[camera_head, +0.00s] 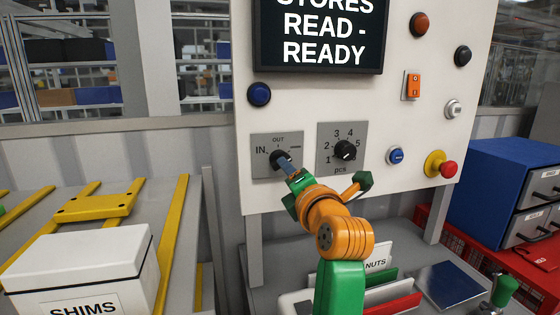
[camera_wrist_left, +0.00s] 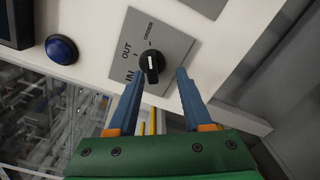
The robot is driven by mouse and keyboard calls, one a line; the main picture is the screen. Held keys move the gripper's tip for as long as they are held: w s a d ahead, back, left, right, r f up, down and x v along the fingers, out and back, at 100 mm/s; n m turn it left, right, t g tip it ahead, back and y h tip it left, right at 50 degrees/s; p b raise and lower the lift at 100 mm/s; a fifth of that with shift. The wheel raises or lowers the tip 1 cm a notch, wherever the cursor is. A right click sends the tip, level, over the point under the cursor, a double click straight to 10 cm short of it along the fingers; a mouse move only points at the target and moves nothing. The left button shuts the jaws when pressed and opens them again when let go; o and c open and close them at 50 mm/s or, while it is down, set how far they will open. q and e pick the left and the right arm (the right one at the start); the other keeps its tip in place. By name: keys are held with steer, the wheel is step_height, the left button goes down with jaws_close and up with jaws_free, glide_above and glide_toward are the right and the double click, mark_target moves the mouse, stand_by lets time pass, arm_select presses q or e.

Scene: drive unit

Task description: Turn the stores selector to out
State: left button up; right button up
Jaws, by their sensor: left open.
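The stores selector is a black knob (camera_head: 277,158) on a grey plate (camera_head: 262,170) marked IN and OUT, on the upright white panel. In the left wrist view the knob (camera_wrist_left: 152,66) shows a pale pointer mark, and the plate (camera_wrist_left: 178,45) also carries the word ORDER. I cannot tell surely which mark the pointer faces. My left gripper (camera_head: 286,163) is at the selector, partly covering the knob in the head view. In the left wrist view its blue fingers (camera_wrist_left: 159,77) are open and apart, with the knob ahead between their tips. My right gripper is out of view.
A numbered pcs dial (camera_head: 345,150) sits right of the selector, with a blue button (camera_head: 259,94) above left. A red emergency button (camera_head: 448,169) and orange switch (camera_head: 412,86) are further right. Below are a white SHIMS box (camera_head: 85,258) and a NUTS bin (camera_head: 378,262).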

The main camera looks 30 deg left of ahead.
arm_select(q)
steer(key=shift+w+a+r+p, duration=0.25)
steer(key=shift+w+a+p, duration=0.2)
steer(key=shift+a, duration=0.15)
steer(key=shift+w+a+r+p, duration=0.2)
steer(key=shift+w+a+p, duration=0.25)
steer(key=shift+a, duration=0.1)
steer(key=shift+w+a, duration=0.1)
steer(key=shift+c, duration=1)
jaws_close()
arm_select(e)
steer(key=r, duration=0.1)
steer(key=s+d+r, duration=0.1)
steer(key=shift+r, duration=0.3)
